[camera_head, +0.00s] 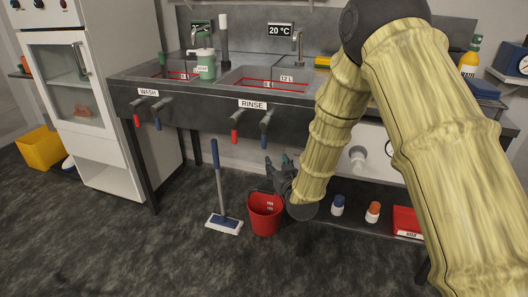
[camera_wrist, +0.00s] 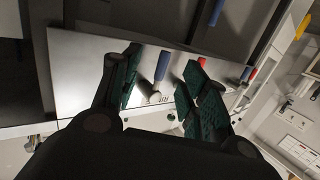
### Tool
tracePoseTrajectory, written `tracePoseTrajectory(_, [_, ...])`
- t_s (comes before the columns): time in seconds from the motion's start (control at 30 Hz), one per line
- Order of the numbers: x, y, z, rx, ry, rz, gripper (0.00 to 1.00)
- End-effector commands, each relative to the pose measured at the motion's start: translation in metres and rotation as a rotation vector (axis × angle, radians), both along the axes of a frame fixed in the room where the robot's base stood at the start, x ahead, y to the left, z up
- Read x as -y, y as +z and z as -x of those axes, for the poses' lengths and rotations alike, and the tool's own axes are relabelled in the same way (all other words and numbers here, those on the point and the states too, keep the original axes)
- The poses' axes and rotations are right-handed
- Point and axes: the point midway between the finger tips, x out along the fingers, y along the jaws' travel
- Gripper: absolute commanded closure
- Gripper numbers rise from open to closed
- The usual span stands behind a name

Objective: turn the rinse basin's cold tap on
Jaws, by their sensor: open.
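The rinse basin (camera_head: 262,80) is set in the steel bench, with a RINSE label on its front. Below the label hang two tap levers, a red one (camera_head: 234,136) and the blue cold one (camera_head: 264,139) to its right, both pointing down. My gripper (camera_head: 281,166) is open and empty, just below and right of the blue lever, apart from it. In the wrist view the blue lever (camera_wrist: 162,66) shows in the gap between my open fingers (camera_wrist: 158,78).
The wash basin's red and blue levers (camera_head: 146,116) hang further left. A mop (camera_head: 217,175) and a red bucket (camera_head: 265,212) stand on the floor below. A lower shelf with bottles (camera_head: 338,204) and a red box is at the right. The floor in front is clear.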

Motion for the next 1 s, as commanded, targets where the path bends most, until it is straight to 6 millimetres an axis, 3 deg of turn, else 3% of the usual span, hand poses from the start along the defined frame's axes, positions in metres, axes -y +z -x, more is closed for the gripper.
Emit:
tracePoseTrajectory(0.1, [-0.012,0.02,-0.014,0.076,0.012,-0.011,0.56])
tracePoseTrajectory(0.27, [-0.018,0.033,-0.023,0.113,0.018,-0.017,0.56])
tracePoseTrajectory(1.0, [-0.044,0.033,-0.116,0.113,0.018,-0.017,0.56])
